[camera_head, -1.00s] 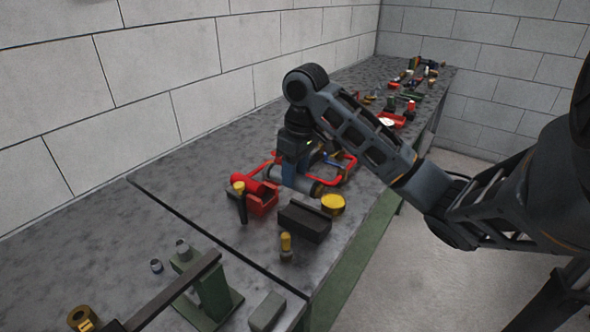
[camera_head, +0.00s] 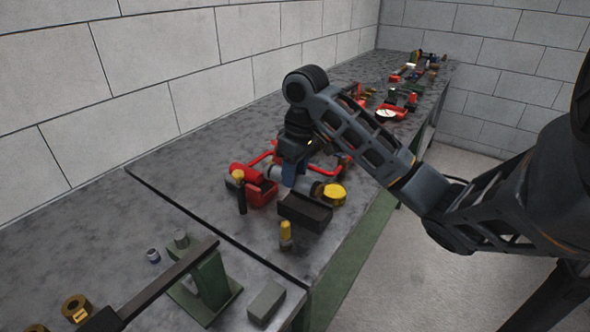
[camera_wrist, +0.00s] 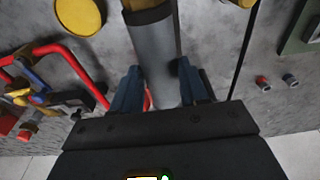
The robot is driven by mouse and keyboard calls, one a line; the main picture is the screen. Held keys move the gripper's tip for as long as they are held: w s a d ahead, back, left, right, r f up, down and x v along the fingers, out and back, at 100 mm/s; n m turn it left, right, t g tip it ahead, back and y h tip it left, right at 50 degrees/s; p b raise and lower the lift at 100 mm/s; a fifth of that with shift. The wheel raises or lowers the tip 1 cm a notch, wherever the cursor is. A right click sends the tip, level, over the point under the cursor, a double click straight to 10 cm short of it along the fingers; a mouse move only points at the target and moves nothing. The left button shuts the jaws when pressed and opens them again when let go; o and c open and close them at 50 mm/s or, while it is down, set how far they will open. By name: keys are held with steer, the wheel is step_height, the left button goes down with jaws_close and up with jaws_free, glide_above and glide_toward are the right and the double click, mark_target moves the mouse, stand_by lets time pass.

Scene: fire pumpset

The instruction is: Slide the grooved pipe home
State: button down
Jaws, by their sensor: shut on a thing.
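The grey pipe (camera_head: 302,183) lies across my gripper (camera_head: 290,180) above the bench. A dark band near one end shows in the wrist view, where the pipe (camera_wrist: 155,60) runs between the two blue fingers of my gripper (camera_wrist: 160,85). The fingers are shut on it. A red fitting (camera_head: 262,190) stands to the left of the pipe, with a red cylindrical part behind it. Whether the pipe touches the red fitting is hidden by the fingers and the angle. The pipe's far end is partly hidden.
A black block (camera_head: 304,212) and a yellow round piece (camera_head: 333,195) sit close to the pipe. A yellow-topped tool (camera_head: 240,190) and a small yellow piece (camera_head: 285,235) stand nearby. Red tubing (camera_head: 345,168) runs behind. A green stand (camera_head: 207,285) is at front left.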

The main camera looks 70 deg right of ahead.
mark_target(295, 186)
steer(key=shift+f+b, duration=1.7)
steer(key=shift+f, duration=0.7)
steer(key=shift+w+d+r+p, duration=0.15)
steer(key=shift+w+p, duration=0.1)
steer(key=shift+w, duration=0.35)
steer(key=shift+w+d+f+p, duration=0.1)
steer(key=shift+w+p, duration=0.1)
steer(key=shift+w, duration=0.35)
steer(key=shift+w+d+r+p, duration=0.15)
steer(key=shift+w+p, duration=0.1)
steer(key=shift+w, duration=0.35)
steer(key=shift+c, duration=2.4)
jaws_free()
steer(key=shift+f, duration=0.15)
steer(key=r, duration=0.2)
steer(key=r+p, duration=0.1)
steer(key=r, duration=0.2)
steer(key=s+r+p, duration=0.1)
steer(key=r, duration=0.1)
steer(key=shift+a+r, duration=0.1)
steer(key=shift+r, duration=0.3)
